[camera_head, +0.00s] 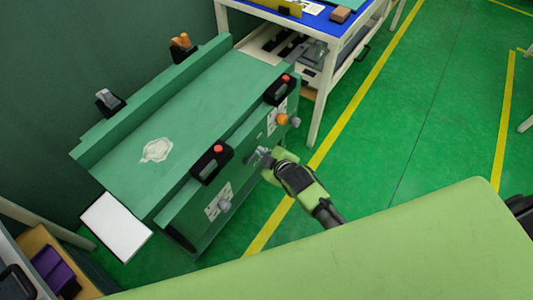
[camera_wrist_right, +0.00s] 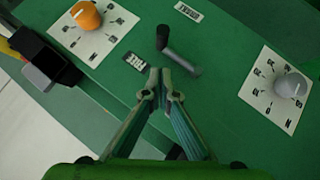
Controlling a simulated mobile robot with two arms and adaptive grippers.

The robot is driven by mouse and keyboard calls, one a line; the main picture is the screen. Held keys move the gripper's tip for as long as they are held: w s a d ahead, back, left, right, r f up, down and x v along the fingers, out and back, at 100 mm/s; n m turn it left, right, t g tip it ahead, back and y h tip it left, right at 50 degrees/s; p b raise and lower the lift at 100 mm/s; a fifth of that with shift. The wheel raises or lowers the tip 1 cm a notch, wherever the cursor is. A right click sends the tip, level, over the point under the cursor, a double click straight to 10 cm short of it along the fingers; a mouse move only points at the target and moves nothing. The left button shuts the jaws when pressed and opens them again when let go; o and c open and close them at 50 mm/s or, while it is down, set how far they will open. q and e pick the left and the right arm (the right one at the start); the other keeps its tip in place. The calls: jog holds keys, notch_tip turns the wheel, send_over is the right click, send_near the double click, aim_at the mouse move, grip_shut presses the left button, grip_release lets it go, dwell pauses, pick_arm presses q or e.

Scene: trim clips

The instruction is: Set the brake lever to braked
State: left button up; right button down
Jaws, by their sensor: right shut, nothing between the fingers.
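The brake lever (camera_wrist_right: 180,55) sits on the green side panel (camera_wrist_right: 225,75) of the machine. It has a black end and a thick grey part, and its black end points to the upper left in the right wrist view. One small white label (camera_wrist_right: 187,11) lies above it and another (camera_wrist_right: 135,61) to its left; I cannot read either surely. My right gripper (camera_wrist_right: 159,74) is shut and empty, its tips just below the lever in that view; I cannot tell whether they touch. My left gripper is out of view.
An orange knob (camera_wrist_right: 86,16) and a grey knob (camera_wrist_right: 291,85) on white dial plates flank the lever. Black boxes with red buttons (camera_head: 217,149) (camera_head: 286,79) sit along the top edge. A white-legged table (camera_head: 318,110) stands behind. Green floor (camera_head: 400,130) is clear at right.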

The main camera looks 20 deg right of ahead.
jog(key=shift+w+d+f, duration=0.25)
jog(key=shift+d+f, duration=0.05)
jog(key=shift+f, duration=0.25)
jog(key=shift+w+d+f, duration=0.2)
jog(key=shift+d+f, duration=0.1)
jog(key=shift+f, duration=0.3)
jog(key=shift+w+d+f, duration=0.25)
jog(key=shift+d+f, duration=0.05)
jog(key=shift+f, duration=0.25)
